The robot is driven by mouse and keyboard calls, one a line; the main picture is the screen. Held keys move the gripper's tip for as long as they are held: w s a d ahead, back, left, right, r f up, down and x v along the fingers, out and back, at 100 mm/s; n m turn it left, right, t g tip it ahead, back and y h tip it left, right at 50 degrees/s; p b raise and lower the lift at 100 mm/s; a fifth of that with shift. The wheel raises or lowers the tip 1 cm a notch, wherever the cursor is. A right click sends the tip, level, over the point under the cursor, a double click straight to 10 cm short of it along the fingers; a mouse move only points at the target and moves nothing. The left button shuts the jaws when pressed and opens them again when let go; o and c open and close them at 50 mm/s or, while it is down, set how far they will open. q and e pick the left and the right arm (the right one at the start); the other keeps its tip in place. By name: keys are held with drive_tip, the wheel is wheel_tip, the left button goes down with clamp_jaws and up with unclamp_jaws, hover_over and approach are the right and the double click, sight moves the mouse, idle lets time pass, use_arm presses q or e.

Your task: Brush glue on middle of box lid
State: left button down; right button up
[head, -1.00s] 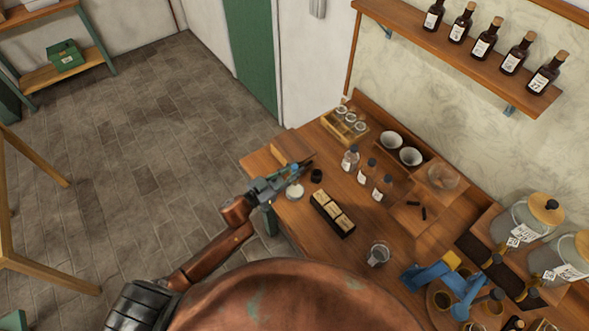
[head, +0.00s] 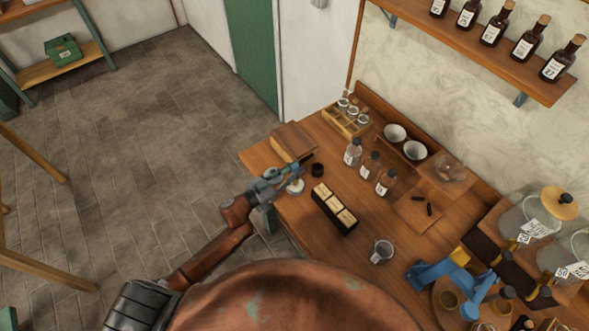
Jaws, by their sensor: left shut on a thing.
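My left gripper (head: 288,177) is at the left edge of the wooden workbench (head: 283,214). It is shut on a thin dark thing, likely a brush, mostly hidden by the fingers. A flat wooden box with its lid (head: 292,143) lies at the bench's far left corner, just beyond the gripper. A small pale round pot (head: 296,187), perhaps the glue, stands under and beside the fingers, partly hidden. A small black cap or jar (head: 317,170) stands to its right. I cannot tell whether the held thing touches the lid. My right gripper does not show.
A black tray (head: 317,206) of cream blocks lies right of the gripper. Small labelled bottles (head: 369,165), white bowls (head: 395,133) and a vial rack (head: 333,120) stand behind. A glass beaker (head: 382,251) and a blue device (head: 440,275) stand at the right front.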

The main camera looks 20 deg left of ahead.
use_arm(q)
drive_tip(key=shift+f, duration=0.1)
drive_tip(key=shift+f, duration=0.3)
idle(0.4)
drive_tip(key=shift+f+b, duration=0.15)
drive_tip(key=shift+b, duration=0.15)
idle(0.3)
drive_tip(key=shift+f, duration=0.2)
idle(1.1)
wheel_tip(320, 180, up, 7)
drive_tip(key=p, duration=0.7)
drive_tip(key=shift+r+p, duration=0.2)
drive_tip(key=shift+p, duration=0.2)
idle(0.4)
